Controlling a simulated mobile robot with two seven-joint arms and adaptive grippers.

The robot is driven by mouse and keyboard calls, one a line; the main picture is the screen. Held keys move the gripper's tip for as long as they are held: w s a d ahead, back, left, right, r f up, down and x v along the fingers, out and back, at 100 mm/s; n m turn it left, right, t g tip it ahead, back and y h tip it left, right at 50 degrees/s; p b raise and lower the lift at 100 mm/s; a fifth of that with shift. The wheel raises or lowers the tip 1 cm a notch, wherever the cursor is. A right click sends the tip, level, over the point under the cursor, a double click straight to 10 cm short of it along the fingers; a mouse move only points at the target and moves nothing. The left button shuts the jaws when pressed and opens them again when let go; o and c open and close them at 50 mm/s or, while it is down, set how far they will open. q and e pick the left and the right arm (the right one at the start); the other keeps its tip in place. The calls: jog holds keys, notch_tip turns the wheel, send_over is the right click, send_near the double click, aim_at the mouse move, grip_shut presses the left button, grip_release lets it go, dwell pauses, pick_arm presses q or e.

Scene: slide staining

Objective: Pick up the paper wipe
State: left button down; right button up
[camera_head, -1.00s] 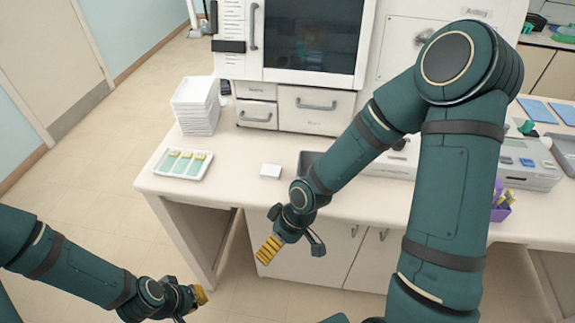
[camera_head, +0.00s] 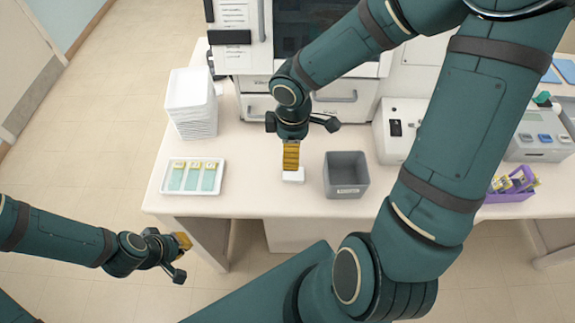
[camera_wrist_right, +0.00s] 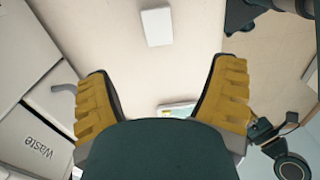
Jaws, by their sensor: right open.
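The paper wipe, a small white block-like pad (camera_head: 294,178), lies on the white bench between the slide tray and the grey bin. It also shows whole in the right wrist view (camera_wrist_right: 157,27), near the top. My right gripper (camera_head: 291,166) overlaps the wipe's upper part in the head view. In the right wrist view its yellow fingers (camera_wrist_right: 162,70) are spread wide with nothing between them, and the wipe lies beyond the fingertips. My left gripper (camera_head: 181,242) hangs low at the left, in front of the bench; its finger gap does not show clearly.
A white tray (camera_head: 164,188) with several slides lies to the left, by a stack of white trays (camera_head: 190,90). A grey bin (camera_head: 346,178) stands close to the right. A purple rack (camera_head: 514,190) is farther right. White cabinets with drawers stand behind.

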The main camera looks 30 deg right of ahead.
jog(key=b, duration=0.2)
send_over(294, 173)
jog(key=f, duration=0.6)
jog(key=shift+s+a+f, duration=0.2)
jog(key=shift+s+a, duration=0.15)
jog(key=shift+a, duration=0.05)
jog(key=shift+w+f, duration=0.15)
jog(key=shift+f, duration=0.6)
jog(key=f, duration=0.1)
jog(key=f+b, duration=0.1)
jog(key=f, duration=0.2)
jog(key=shift+w+d+f, duration=0.2)
jog(key=shift+d+f, duration=0.15)
jog(key=shift+c, duration=0.3)
jog(key=c, duration=0.7)
